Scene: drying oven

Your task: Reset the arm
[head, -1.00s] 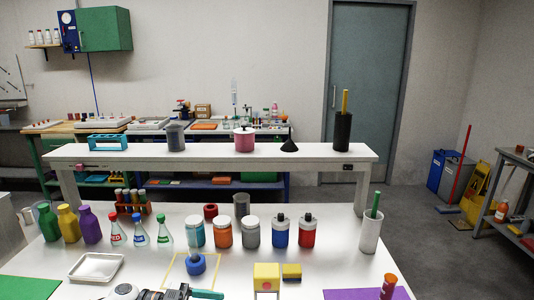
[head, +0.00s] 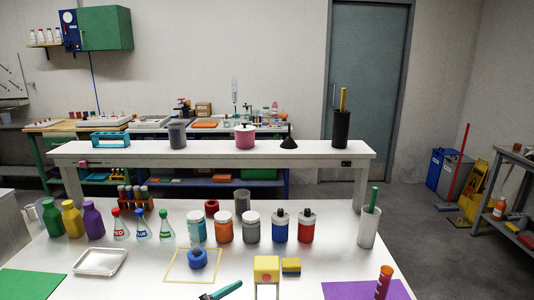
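Neither of my grippers shows in the head view, and no part of my arms is clearly visible. A teal-handled tool (head: 222,291) lies at the table's front edge, partly cut off by the frame. A yellow block-like device (head: 266,269) with a red round spot stands to its right, beside a small yellow and dark block (head: 291,266).
A row of jars and bottles, including an orange jar (head: 224,228), crosses the table. Flasks and coloured bottles (head: 72,220) stand left, near a metal tray (head: 99,262). A white cylinder (head: 369,227) stands right. A raised white shelf (head: 210,156) spans behind.

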